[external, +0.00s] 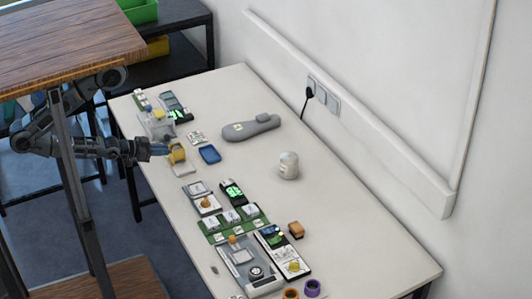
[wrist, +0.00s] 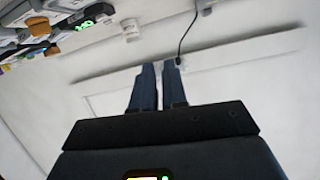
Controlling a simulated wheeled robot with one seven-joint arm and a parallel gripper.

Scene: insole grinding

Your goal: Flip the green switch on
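My gripper (external: 160,149) is at the left edge of the white table, just left of a small yellow block-like part. In the wrist view its two dark blue fingers (wrist: 160,80) lie almost together with nothing visible between them. I cannot single out a green switch for sure. A green board (external: 233,223) with several white modules lies on the table's near half, well away from my gripper. A black device with a lit green face (external: 232,191) lies just behind it. A green lit face (wrist: 84,25) also shows at the upper left of the wrist view.
A white jar (external: 288,165) and a grey insole-shaped piece (external: 251,127) stand on the table (external: 345,225). A blue tray (external: 209,154) lies right of my gripper. A wooden-topped stand (external: 65,45) partly hides my arm. The table's right side is mostly clear.

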